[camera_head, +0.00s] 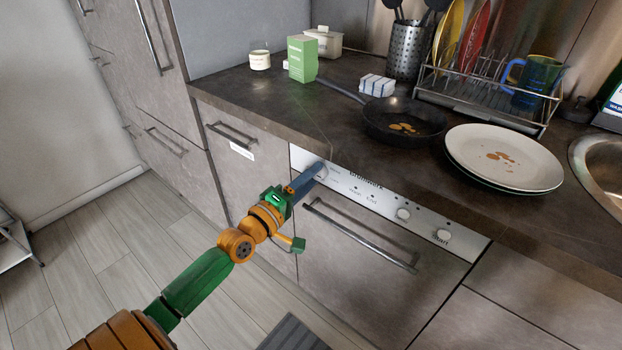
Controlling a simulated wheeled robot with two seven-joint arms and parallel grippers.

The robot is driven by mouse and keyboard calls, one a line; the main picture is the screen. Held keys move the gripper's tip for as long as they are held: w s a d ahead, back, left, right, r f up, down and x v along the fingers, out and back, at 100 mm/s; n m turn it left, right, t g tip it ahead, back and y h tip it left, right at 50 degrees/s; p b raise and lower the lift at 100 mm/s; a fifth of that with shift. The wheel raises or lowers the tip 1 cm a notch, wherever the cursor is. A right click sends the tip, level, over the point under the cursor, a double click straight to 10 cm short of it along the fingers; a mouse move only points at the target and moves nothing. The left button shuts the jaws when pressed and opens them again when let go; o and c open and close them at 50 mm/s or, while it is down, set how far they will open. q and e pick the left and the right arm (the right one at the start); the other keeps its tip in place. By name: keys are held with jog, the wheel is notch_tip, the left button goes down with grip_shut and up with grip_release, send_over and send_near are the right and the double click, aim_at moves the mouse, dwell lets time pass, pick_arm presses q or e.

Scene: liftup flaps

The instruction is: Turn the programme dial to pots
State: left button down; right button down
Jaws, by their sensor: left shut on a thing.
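The white dishwasher control panel (372,194) runs below the dark worktop, with small printed labels. My left gripper (316,171) reaches in from the lower left and is shut on the programme dial at the panel's left end. The gripper's blue fingers cover most of that dial, so its pointer and setting cannot be read. My right gripper is not in view.
The dishwasher door handle (360,237) runs below the panel, close to my left arm. Above, the worktop holds a frying pan (403,125), stained plates (503,157), a dish rack (480,105) and a green box (302,60).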

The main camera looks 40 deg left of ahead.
pick_arm(q)
jog(key=m, duration=0.4)
jog(key=shift+p, duration=0.35)
jog(key=m+p, duration=0.1)
jog(key=m, duration=0.3)
jog(key=shift+r+m+h+p, duration=0.1)
jog(key=shift+m+h+p, duration=0.2)
jog(key=shift+m+p, duration=0.1)
jog(key=m+p, duration=0.2)
jog(key=m, duration=0.3)
jog(key=shift+m+g+p, duration=0.3)
jog(key=shift+g+p, duration=0.1)
jog(key=m+p, duration=0.2)
jog(key=m, duration=0.3)
jog(key=shift+r+m, duration=0.1)
jog(key=shift+m, duration=0.2)
jog(key=m+p, duration=0.2)
jog(key=m, duration=0.3)
jog(key=shift+g, duration=0.3)
jog(key=m, duration=0.4)
jog(key=shift+m+p, duration=0.4)
jog(key=shift+m, duration=0.3)
jog(key=shift+c, duration=2)
grip_release()
